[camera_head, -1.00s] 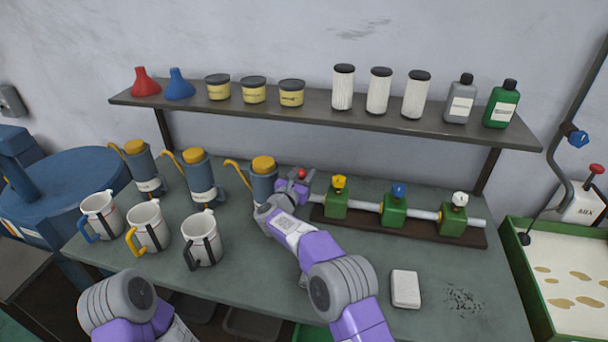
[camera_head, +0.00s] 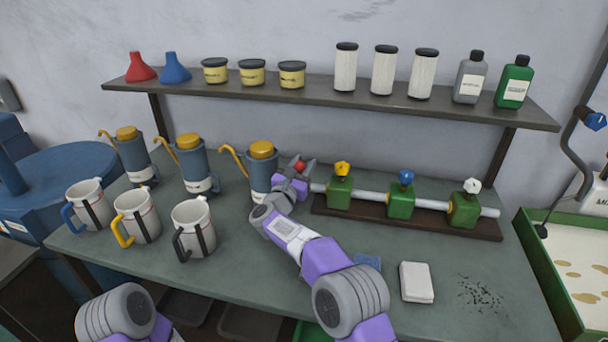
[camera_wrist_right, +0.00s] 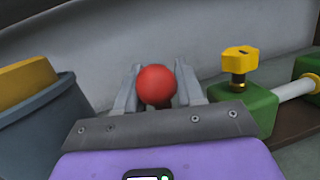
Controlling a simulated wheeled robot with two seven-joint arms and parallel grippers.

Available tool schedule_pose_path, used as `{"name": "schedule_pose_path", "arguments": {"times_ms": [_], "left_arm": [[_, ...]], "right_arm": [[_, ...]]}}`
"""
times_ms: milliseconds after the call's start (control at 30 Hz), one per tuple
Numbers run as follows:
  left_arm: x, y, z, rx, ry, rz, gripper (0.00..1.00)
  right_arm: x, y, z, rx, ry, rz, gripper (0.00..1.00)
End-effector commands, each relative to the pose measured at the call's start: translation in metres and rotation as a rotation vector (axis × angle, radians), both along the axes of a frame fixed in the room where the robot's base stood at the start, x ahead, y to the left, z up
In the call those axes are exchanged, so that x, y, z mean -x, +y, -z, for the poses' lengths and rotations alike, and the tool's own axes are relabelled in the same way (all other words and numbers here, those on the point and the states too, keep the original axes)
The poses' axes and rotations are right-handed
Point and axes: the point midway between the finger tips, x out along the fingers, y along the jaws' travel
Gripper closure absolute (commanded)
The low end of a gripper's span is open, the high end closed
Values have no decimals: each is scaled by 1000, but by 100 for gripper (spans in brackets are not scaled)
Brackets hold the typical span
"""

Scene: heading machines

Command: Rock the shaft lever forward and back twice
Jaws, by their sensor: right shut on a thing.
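The lever's red ball knob (camera_head: 300,166) stands at the left end of a grey horizontal shaft (camera_head: 373,195). The shaft runs through several green blocks (camera_head: 401,206) on a dark base plate. My right gripper (camera_head: 297,169) is shut on the lever at the red knob. In the right wrist view, the red knob (camera_wrist_right: 157,86) sits between the two grey fingers of my right gripper (camera_wrist_right: 158,92). The lever's stem is hidden behind the knob and gripper. My left arm shows at the bottom left, but its gripper is out of view.
A blue-grey oil can (camera_head: 262,176) with a yellow lid stands just left of my right gripper. White mugs (camera_head: 194,229) stand at the left front. A shelf (camera_head: 320,96) overhangs the back. A white block (camera_head: 416,282) and a blue pad (camera_head: 367,262) lie front right.

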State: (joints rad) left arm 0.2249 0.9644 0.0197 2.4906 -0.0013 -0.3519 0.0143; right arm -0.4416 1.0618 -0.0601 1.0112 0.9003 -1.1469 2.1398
Motion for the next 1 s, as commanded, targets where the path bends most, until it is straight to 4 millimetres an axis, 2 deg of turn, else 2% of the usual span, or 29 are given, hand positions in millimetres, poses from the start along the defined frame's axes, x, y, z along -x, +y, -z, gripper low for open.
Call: {"name": "schedule_pose_path", "arguments": {"times_ms": [33, 200, 500, 833, 867, 900, 1000], "left_arm": [[0, 0, 13, 0, 0, 0, 31], [0, 0, 32, 0, 0, 0, 31], [0, 0, 26, 0, 0, 0, 31], [0, 0, 26, 0, 0, 0, 31], [0, 0, 26, 0, 0, 0, 31], [0, 0, 26, 0, 0, 0, 31], [0, 0, 26, 0, 0, 0, 31]], "right_arm": [[2, 1, 6, 4, -16, 0, 100], [11, 4, 11, 41, -109, 3, 100], [27, 9, 12, 93, -287, 0, 100], [28, 9, 11, 95, -301, 0, 100], [28, 9, 11, 95, -301, 0, 60], [28, 9, 11, 95, -300, 0, 56], [28, 9, 12, 94, -298, 0, 56]]}}
